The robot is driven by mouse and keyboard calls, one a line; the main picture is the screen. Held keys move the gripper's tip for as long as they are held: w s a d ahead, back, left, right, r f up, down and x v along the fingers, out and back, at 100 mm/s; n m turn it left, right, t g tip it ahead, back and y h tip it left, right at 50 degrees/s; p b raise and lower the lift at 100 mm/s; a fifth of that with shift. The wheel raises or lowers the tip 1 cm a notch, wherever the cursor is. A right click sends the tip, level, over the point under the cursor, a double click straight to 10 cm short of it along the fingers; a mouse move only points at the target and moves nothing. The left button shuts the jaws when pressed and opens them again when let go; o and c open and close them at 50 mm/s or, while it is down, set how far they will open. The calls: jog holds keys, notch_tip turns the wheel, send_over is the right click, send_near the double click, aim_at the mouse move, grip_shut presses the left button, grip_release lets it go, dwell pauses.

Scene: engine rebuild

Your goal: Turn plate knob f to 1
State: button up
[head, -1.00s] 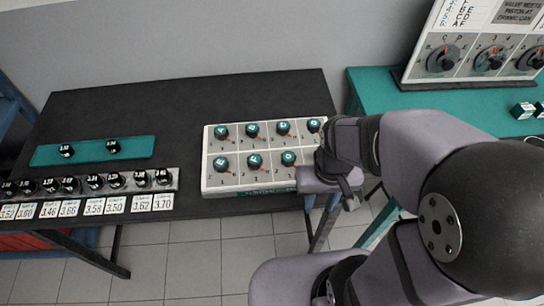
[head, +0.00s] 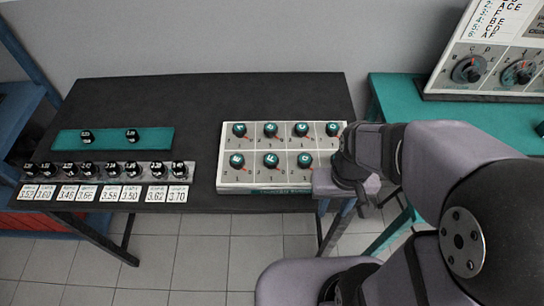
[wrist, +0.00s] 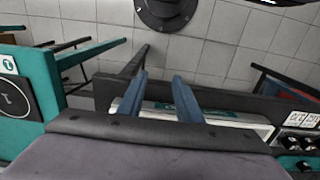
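The white knob plate (head: 229,177) lies at the right of the black table, with two rows of dark green-capped knobs. Knob F (head: 271,161) appears to be the second knob in the front row, its red pointer toward the lower right; the number it points at is too small to read. My arm covers the plate's front right corner and the knob there. In the wrist view my gripper (wrist: 162,84) has its two blue fingers apart with nothing between them. The plate's edge (wrist: 240,117) shows beyond the fingers. In the head view the fingertips cannot be made out.
At the left of the black table (head: 210,95) stand a rack of black parts (head: 109,170) with number cards and a green strip (head: 108,140) with two more parts. A green table (head: 395,95) with an upright dial board (head: 490,60) stands at the right.

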jog(key=o, duration=0.4)
jog(key=w+a+n, duration=0.1)
jog(key=w+a, duration=0.1)
jog(key=a, duration=0.1)
jog(key=w+a+n+p, duration=0.1)
jog(key=w+a, duration=0.1)
jog(key=a, duration=0.1)
jog(key=w+a+n, duration=0.2)
jog(key=a, duration=0.2)
jog(key=shift+w+r+p, duration=0.15)
jog(key=shift+r+p, duration=0.05)
jog(key=shift+p, duration=0.2)
notch_tip(320, 180, up, 5)
jog(key=n, duration=0.2)
send_over(270, 159)
jog(key=shift+f+t, duration=0.2)
jog(key=shift+t, duration=0.1)
jog(key=shift+w+a+r+n, duration=0.15)
jog(key=shift+w+r+n, duration=0.1)
jog(key=shift+w+r, duration=0.3)
jog(key=shift+w+a+r+n, duration=0.15)
jog(key=shift+w+r+n, duration=0.15)
jog(key=shift+r, duration=0.35)
jog(key=shift+s+d+r+n, duration=0.25)
jog(key=shift+s+r+n, duration=0.3)
jog(key=shift+n, duration=0.3)
jog(key=shift+s+d+n, duration=0.1)
jog(key=shift+s+n, duration=0.1)
jog(key=shift+n, duration=0.2)
